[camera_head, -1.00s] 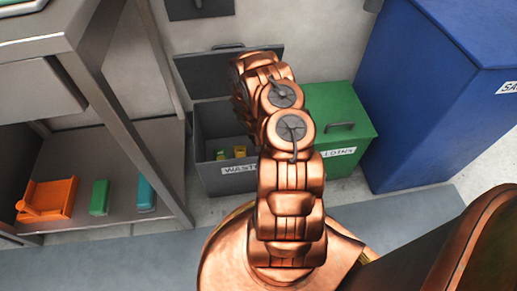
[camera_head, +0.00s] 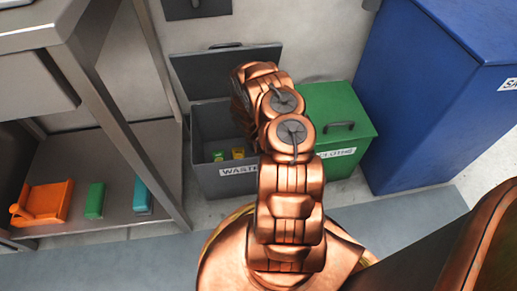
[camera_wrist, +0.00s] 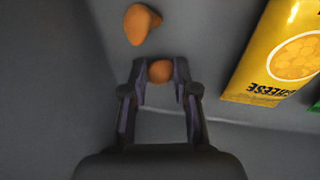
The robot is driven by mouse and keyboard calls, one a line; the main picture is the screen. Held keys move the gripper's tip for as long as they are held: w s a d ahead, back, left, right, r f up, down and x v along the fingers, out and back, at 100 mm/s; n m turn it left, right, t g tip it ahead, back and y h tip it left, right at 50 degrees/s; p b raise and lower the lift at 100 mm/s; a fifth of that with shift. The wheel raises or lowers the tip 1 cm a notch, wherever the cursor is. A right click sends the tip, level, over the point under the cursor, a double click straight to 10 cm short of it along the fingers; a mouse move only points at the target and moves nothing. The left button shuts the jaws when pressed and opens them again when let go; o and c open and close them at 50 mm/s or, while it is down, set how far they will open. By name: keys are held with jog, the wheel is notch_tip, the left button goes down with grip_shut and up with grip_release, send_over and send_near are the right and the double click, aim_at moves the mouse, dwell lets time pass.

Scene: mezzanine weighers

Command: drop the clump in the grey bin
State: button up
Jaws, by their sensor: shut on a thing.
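The grey bin (camera_head: 225,183), labelled "WASTE", stands against the wall with its lid (camera_head: 226,70) raised. My arm covers its right part and hides my gripper in the head view. In the wrist view my gripper (camera_wrist: 160,75) is shut on a small orange-brown clump (camera_wrist: 160,71), held between the fingertips. Dark grey walls and a grey floor surround it there, like the inside of the bin. A second orange lump (camera_wrist: 141,22) lies beyond the fingertips, apart from the held one.
A yellow "CHEESE" packet (camera_wrist: 275,55) lies right of my gripper. A green bin (camera_head: 345,128) stands right of the grey one, then a large blue bin (camera_head: 425,95). At left, a metal table's lower shelf (camera_head: 120,160) holds an orange dustpan-like thing (camera_head: 45,203) and two small blocks.

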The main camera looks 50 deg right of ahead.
jog(key=shift+f+b, duration=0.35)
jog(key=shift+f, duration=0.05)
jog(key=shift+c, duration=0.3)
jog(key=o, duration=0.8)
jog(key=shift+s, duration=0.1)
